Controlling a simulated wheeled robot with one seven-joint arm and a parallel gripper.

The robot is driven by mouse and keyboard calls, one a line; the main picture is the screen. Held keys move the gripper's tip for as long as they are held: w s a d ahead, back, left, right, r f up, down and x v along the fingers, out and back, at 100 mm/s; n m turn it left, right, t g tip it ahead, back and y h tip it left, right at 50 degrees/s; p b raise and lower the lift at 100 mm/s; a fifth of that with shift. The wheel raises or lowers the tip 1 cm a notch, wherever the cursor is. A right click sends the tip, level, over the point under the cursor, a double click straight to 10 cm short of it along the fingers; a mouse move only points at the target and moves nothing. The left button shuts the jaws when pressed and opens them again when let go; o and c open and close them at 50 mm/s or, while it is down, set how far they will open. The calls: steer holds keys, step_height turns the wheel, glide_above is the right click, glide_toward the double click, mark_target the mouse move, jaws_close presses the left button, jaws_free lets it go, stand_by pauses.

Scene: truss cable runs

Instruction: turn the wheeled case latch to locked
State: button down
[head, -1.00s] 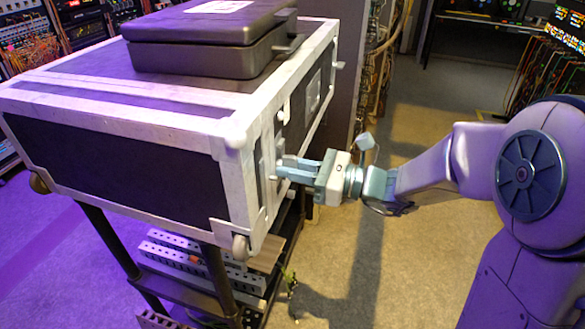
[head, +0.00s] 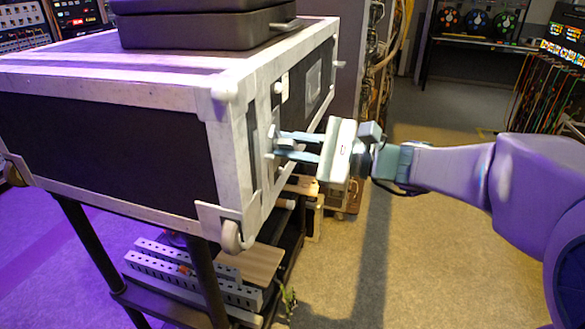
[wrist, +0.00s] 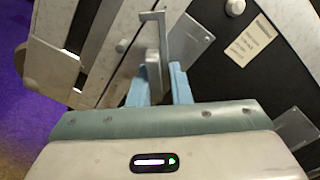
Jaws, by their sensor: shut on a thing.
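The wheeled case (head: 110,130) is a large dark box with pale metal edging and corner castors. Its latch is a grey metal piece on the narrow right-hand face, mostly hidden by my fingers in the head view. In the wrist view the latch (wrist: 153,48) shows as a grey bent bar standing out from the case. My gripper (head: 274,146) reaches in from the right, its blue fingers at the latch. In the wrist view the fingers (wrist: 160,78) sit on both sides of the latch's lower part, shut on it. Whether the latch is locked I cannot tell.
A black case (head: 200,25) lies on top of the wheeled case. A dark stand (head: 195,275) with perforated grey bars is underneath. A cabinet with hanging cables (head: 375,75) stands behind. The floor (head: 420,260) below my arm is clear.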

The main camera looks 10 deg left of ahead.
steer(key=n+b, duration=0.2)
steer(key=f+n+b, duration=0.1)
steer(key=b, duration=0.2)
steer(key=n+b, duration=0.2)
steer(key=b, duration=0.1)
steer(key=shift+s+a+f+n, duration=0.1)
steer(key=shift+s+f+n, duration=0.05)
steer(key=shift+f+n, duration=0.15)
steer(key=n+b, duration=0.2)
steer(key=b, duration=0.1)
steer(key=r+n+b, duration=0.1)
steer(key=n+b, duration=0.1)
steer(key=b, duration=0.1)
steer(key=shift+r+n, duration=0.15)
steer(key=shift+n, duration=0.15)
steer(key=c, duration=1.5)
jaws_free()
steer(key=shift+r, duration=0.15)
steer(key=shift+r, duration=0.1)
steer(key=d, duration=1.4)
steer(key=shift+s+p, duration=0.3)
steer(key=shift+s, duration=0.15)
